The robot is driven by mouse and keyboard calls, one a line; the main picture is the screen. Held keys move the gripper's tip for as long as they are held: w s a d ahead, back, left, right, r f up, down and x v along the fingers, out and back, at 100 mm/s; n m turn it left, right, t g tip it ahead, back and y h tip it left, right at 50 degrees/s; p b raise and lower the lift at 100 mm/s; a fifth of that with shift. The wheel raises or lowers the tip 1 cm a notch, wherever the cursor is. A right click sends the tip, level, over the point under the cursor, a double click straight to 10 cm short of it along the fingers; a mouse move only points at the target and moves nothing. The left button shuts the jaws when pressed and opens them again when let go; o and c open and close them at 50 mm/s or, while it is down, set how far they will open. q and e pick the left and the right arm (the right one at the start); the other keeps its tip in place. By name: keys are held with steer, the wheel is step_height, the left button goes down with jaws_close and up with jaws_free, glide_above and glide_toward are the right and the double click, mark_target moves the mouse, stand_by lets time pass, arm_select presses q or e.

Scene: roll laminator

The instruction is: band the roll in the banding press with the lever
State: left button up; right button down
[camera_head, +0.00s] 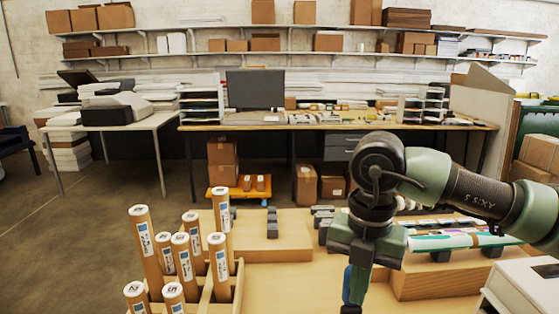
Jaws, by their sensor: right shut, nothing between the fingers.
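My right gripper (354,288) points down over the wooden table (290,285), right of centre. Its fingers are together with nothing seen between them, and their tips reach the bottom of the picture. A rolled sheet with a coloured print (465,241) lies on dark supports on a wooden block (435,283) to the right, partly behind my right arm. Dark grey pieces (322,213) stand just left of the arm, and it partly hides that area. I cannot tell which part is the banding press or its lever. My left gripper is not in view.
Labelled cardboard tubes (193,240) stand in a wooden rack at lower left. A wooden block with dark pieces (272,222) stands behind it. A white machine (525,287) is at lower right. The table between rack and gripper is clear.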

steer(key=shift+w, duration=0.75)
steer(key=shift+f, duration=0.1)
steer(key=shift+f+b, duration=0.2)
steer(key=shift+b, duration=0.2)
steer(key=shift+r, duration=0.1)
steer(key=shift+w, duration=0.1)
